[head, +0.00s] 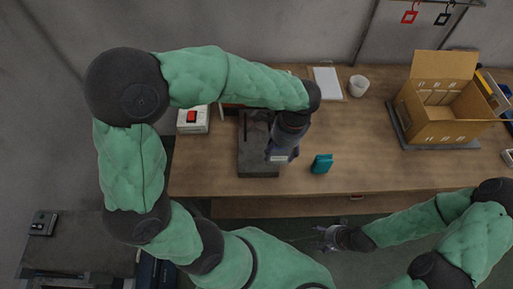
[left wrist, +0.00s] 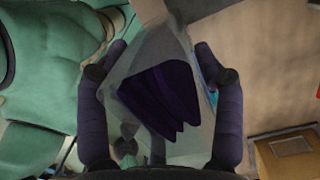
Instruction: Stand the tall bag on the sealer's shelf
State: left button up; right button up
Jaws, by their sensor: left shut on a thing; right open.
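My left gripper (head: 283,156) is above the table, at the right side of the dark grey sealer (head: 257,160). It is shut on a clear bag with a dark purple folded content, which fills the space between the fingers in the left wrist view (left wrist: 165,85). The bag is mostly hidden by the gripper and arm in the head view. How its bottom meets the shelf cannot be seen. My right gripper (head: 326,238) is open and empty, below the table's front edge.
A small teal item (head: 321,163) stands on the table just right of the sealer. A white box with a red top (head: 193,119) is at the left. A paper sheet (head: 327,82), a white cup (head: 358,85) and an open carton (head: 436,124) are further right. The table middle is clear.

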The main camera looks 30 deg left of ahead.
pick_arm(q)
jog(key=a, duration=0.1)
jog(key=a+f, duration=0.1)
jog(key=w+a+f, duration=0.1)
jog(key=a, duration=0.1)
jog(key=shift+b, duration=0.35)
jog(key=shift+w+a+f+b, duration=0.2)
jog(key=shift+a+f+b, duration=0.4)
jog(key=shift+f, duration=0.8)
jog(key=shift+w+a+f+b, duration=0.3)
jog(key=shift+a+f, duration=0.5)
jog(key=shift+f, duration=0.65)
jog(key=shift+w+a+f+b, duration=0.15)
jog(key=shift+a+f+b, duration=0.45)
jog(key=shift+f, duration=0.8)
jog(key=shift+a+f, duration=0.1)
jog(key=shift+f, duration=0.05)
jog(key=o, duration=1.1)
notch_tip(320, 180, up, 12)
jog(key=w+d+p, duration=0.1)
jog(key=p, duration=0.2)
jog(key=shift+d+p, duration=0.25)
jog(key=shift+p, duration=0.1)
